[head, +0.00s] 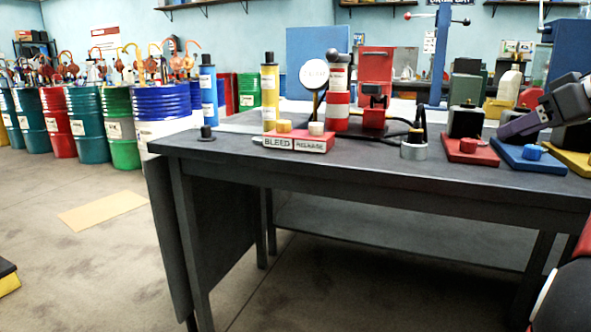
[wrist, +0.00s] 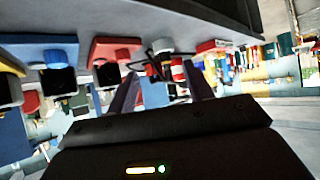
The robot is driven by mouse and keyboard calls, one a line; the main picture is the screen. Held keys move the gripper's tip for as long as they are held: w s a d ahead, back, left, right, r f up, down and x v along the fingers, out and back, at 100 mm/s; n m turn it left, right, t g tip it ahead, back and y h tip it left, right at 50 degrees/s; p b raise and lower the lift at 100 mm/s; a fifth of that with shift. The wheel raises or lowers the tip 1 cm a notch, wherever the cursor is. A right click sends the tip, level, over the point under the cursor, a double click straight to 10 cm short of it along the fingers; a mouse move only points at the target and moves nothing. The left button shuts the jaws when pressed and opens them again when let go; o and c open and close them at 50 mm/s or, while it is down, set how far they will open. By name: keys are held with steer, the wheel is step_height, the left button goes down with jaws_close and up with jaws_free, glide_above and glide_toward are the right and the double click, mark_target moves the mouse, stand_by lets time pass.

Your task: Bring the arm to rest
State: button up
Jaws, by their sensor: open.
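My gripper (head: 508,128) is at the right of the head view, over the dark workbench (head: 390,160). Its dark fingers point left and a little down, near the red base (head: 468,151) and blue base (head: 528,157). The wrist view shows the scene upside down. There the two fingers of my gripper (wrist: 162,88) stand apart with nothing held between them. The red base (wrist: 105,47) and blue base (wrist: 50,50) show beyond them. I cannot tell the exact height of the fingers above the bench.
A red block marked BLEED and RELEASE (head: 297,142), a yellow cylinder (head: 270,95), a red-and-white cylinder (head: 338,95) and a grey cup (head: 413,147) stand on the bench. Several coloured drums (head: 90,125) line the left.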

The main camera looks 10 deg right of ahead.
steer(key=w+a+f+m+g+p, duration=0.1)
steer(key=a+f+m+g, duration=0.1)
steer(key=a+f, duration=0.6)
steer(key=w+a+f+m+g, duration=0.15)
steer(key=a+f, duration=0.25)
steer(key=a, duration=0.9)
steer(key=s+a+f, duration=0.3)
steer(key=s+f, duration=0.1)
steer(key=f, duration=0.2)
steer(key=s+a+f+g+h, duration=0.1)
steer(key=s+a+f, duration=0.3)
steer(key=s+f, duration=0.1)
steer(key=s+a+f+h+p, duration=0.1)
steer(key=s+a+f, duration=0.2)
steer(key=f, duration=0.4)
steer(key=shift+s+a+f+n+g, duration=0.15)
steer(key=shift+s+f+n+g, duration=0.25)
steer(key=shift+s, duration=0.3)
